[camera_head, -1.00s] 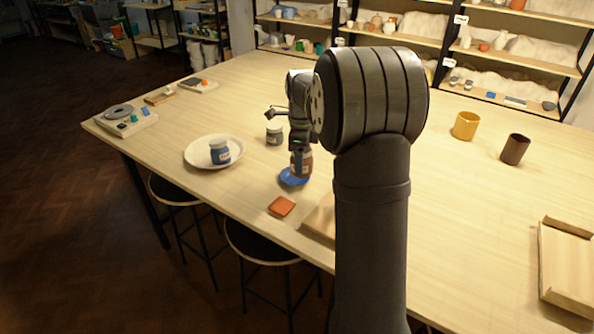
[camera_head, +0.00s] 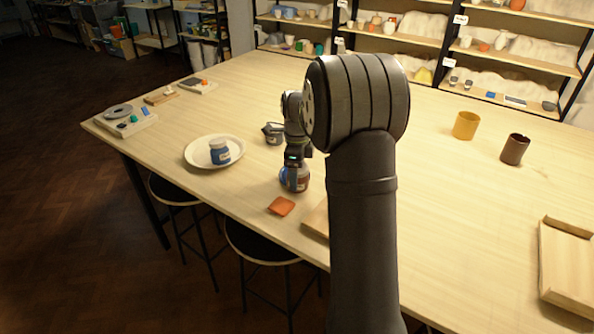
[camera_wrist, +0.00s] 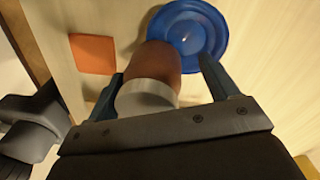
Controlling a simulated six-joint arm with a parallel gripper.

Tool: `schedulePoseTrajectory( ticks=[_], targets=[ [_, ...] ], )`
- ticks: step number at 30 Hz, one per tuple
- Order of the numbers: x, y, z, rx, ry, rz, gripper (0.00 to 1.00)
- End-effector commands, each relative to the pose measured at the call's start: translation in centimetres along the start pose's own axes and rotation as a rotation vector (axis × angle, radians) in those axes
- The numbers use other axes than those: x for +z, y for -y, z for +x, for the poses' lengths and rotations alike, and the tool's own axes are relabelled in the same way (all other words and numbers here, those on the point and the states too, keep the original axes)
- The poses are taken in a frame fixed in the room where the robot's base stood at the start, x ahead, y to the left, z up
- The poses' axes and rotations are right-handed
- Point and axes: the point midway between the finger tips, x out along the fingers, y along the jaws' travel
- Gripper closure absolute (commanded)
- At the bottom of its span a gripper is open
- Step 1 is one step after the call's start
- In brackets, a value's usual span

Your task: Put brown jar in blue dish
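The brown jar (camera_wrist: 160,60) has a pale grey lid and sits between the fingers of my gripper (camera_wrist: 160,85) in the wrist view. The left finger is close beside the jar; a clear gap shows at the right finger, so the gripper is open around it. The blue dish (camera_wrist: 208,32) lies just beyond, and the jar overlaps its left edge in this view. In the head view the jar (camera_head: 302,181) is low under my gripper (camera_head: 296,167) and covers much of the blue dish (camera_head: 284,174). I cannot tell whether its base rests inside the dish.
A terracotta tile (camera_head: 281,206) lies in front. A white plate (camera_head: 198,161) holds a blue jar (camera_head: 219,151) to the left. A grey jar (camera_head: 273,134) stands behind. A yellow cup (camera_head: 466,125), a dark cup (camera_head: 514,149) and a wooden tray (camera_head: 566,268) are right.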

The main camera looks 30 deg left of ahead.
Motion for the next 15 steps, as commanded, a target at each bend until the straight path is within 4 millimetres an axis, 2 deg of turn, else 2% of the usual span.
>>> schedulePoseTrajectory(
  ticks=[10,15],
  targets=[
    [0.0,0.0,-0.4,-0.002,0.001,0.0,0.21],
    [0.0,0.1,-2.6,-0.003,0.001,0.0,0.21]
  ],
)
